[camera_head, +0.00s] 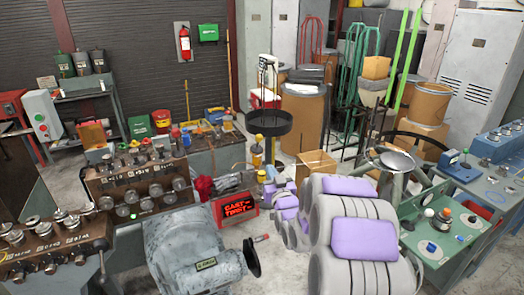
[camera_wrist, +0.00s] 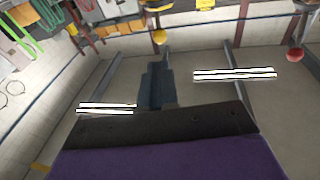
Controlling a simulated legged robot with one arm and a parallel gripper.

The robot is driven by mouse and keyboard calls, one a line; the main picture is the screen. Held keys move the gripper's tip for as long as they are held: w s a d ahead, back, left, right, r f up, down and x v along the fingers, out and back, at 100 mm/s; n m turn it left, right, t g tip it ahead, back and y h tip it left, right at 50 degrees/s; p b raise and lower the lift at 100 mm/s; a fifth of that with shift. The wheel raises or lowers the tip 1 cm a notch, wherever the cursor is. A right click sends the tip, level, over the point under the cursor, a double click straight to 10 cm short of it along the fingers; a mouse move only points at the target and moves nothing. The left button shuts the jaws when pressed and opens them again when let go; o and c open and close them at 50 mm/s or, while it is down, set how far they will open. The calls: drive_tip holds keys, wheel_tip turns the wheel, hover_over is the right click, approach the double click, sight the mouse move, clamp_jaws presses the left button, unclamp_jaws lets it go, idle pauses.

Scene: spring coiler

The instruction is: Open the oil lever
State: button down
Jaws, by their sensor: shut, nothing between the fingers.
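I cannot make out for sure which part is the oil lever. A grey rounded machine (camera_head: 195,252) stands at the bottom left of centre in the head view, with a black disc (camera_head: 252,258) on its right side. A short rod with a reddish tip (camera_head: 261,238) sticks out beside the disc. My arm, grey with purple pads, fills the bottom centre. My gripper (camera_head: 286,203) seems to be at its far end, low and right of the machine, shut and empty; its fingertips are not clear. In the wrist view a dark edge and purple surface (camera_wrist: 165,145) fill the bottom.
Control panels with several knobs (camera_head: 139,187) are at left. A green bench (camera_head: 432,262) with small items is at right. Barrels (camera_head: 303,118) and boxes stand behind. The wrist view shows ceiling lights (camera_wrist: 235,74).

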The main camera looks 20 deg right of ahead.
drive_tip(key=shift+s+a+r+t, duration=0.1)
drive_tip(key=shift+s+t, duration=0.05)
drive_tip(key=shift+t, duration=0.15)
drive_tip(key=shift+d, duration=0.2)
drive_tip(key=b, duration=0.2)
approach(259, 141)
drive_tip(key=f+x, duration=0.1)
drive_tip(key=x, duration=0.4)
drive_tip(key=shift+w+d+r+b, duration=0.3)
drive_tip(key=shift+w+r+b, duration=0.1)
drive_tip(key=shift+w+r, duration=0.45)
drive_tip(key=shift+w+f, duration=0.1)
